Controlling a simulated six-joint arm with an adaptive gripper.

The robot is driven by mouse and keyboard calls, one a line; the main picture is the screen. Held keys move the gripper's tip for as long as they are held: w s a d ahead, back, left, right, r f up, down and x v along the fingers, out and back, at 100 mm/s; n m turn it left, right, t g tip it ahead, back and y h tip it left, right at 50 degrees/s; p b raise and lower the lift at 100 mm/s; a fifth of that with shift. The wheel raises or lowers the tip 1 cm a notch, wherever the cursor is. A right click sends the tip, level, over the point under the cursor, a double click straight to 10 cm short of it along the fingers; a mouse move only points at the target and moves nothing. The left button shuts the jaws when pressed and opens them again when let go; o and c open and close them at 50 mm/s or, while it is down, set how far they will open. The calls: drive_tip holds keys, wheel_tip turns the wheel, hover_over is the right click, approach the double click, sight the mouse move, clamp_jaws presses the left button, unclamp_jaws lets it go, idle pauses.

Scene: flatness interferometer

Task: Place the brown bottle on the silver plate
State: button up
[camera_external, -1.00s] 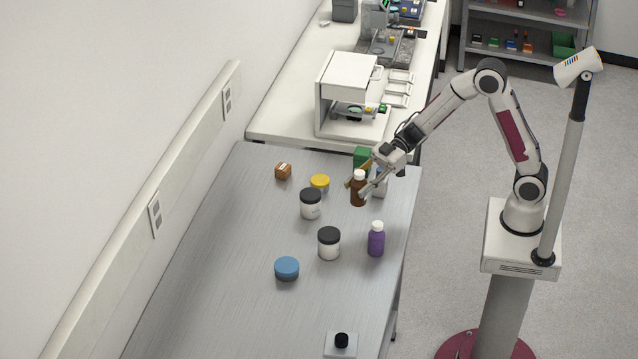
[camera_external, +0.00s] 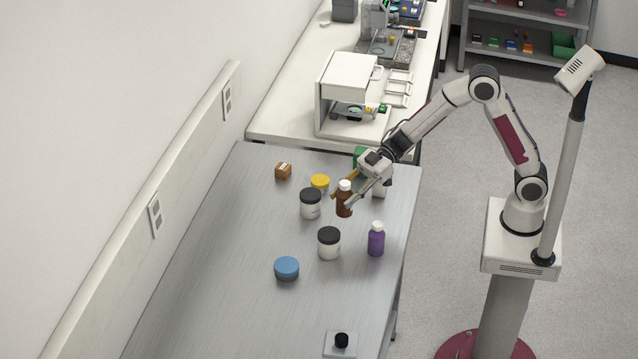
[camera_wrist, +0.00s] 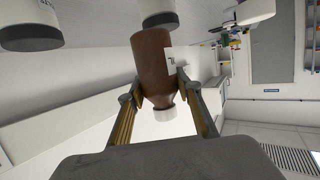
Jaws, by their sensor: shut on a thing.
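The brown bottle (camera_external: 344,205) with a white cap is upright in my gripper (camera_external: 343,197), near the back of the steel table. In the wrist view the brown bottle (camera_wrist: 153,60) sits between the two fingers of my gripper (camera_wrist: 160,95), which are shut on it near its shoulder. I cannot tell for sure how high its base is above the table. A small square silver plate (camera_external: 331,350) lies at the table's front, well away from the bottle, with a small black-topped object (camera_external: 341,340) on it.
White jars with black lids stand left of the bottle (camera_external: 311,205) and in front of it (camera_external: 329,245). A yellow-lidded jar (camera_external: 320,182), purple bottle (camera_external: 376,240), blue-lidded jar (camera_external: 287,268), brown box (camera_external: 283,171) and green box (camera_external: 361,157) are also around. The front-left table is clear.

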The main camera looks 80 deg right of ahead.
drive_tip(key=w+a, duration=0.2)
drive_tip(key=a, duration=0.9)
wheel_tip(320, 180, up, 4)
drive_tip(key=n+g+y, duration=0.1)
drive_tip(key=g, duration=0.1)
hover_over(342, 337)
drive_tip(key=shift+f+n, duration=0.1)
drive_tip(key=shift+n, duration=0.2)
wheel_tip(342, 337, down, 6)
drive_tip(key=shift+f, duration=0.1)
drive_tip(key=shift+f, duration=1.8)
